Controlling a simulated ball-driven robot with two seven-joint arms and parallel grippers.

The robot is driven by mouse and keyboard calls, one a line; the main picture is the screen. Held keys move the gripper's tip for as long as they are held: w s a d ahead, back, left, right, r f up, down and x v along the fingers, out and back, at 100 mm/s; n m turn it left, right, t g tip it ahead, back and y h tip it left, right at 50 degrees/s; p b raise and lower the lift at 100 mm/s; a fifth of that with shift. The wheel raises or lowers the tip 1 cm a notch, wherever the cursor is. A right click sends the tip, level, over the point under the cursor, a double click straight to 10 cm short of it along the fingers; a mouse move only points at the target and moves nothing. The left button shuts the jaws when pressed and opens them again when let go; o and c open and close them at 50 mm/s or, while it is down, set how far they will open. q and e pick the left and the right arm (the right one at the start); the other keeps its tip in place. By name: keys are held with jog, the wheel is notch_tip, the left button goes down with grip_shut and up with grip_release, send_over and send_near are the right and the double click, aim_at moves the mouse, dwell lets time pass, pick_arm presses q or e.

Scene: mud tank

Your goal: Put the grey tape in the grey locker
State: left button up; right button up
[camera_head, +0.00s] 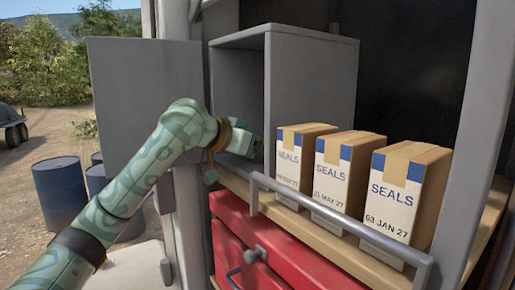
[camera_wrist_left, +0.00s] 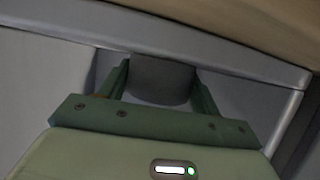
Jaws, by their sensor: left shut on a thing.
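The grey locker (camera_head: 312,80) stands open-fronted on the wooden shelf, left of the boxes. A grey panel (camera_head: 140,100), apparently its door, stands swung open to the left. My left gripper (camera_head: 252,142) is at the locker's opening, reaching into its lower part. In the left wrist view, its two green fingers (camera_wrist_left: 162,85) are shut on the grey tape (camera_wrist_left: 160,80), a dark grey rounded thing between them. The locker's pale walls surround the fingers there. In the head view the tape is hidden or cannot be made out. My right gripper is not in view.
Three SEALS boxes (camera_head: 347,170) stand in a row on the wooden shelf (camera_head: 232,180), right of the locker. A grey rail (camera_head: 330,216) runs along the shelf's front. Red drawers (camera_head: 245,245) are below. Blue barrels (camera_head: 60,190) stand outside at left.

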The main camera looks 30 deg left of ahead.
pick_arm(q)
jog(key=o, duration=1)
jog(key=shift+f, duration=0.1)
jog(key=shift+s+a+r, duration=0.15)
jog(key=shift+s+r, duration=0.15)
jog(key=shift+s, duration=0.05)
jog(key=b+v, duration=0.1)
jog(key=v, duration=1)
jog(key=shift+b, duration=0.35)
jog(key=shift+s, duration=0.15)
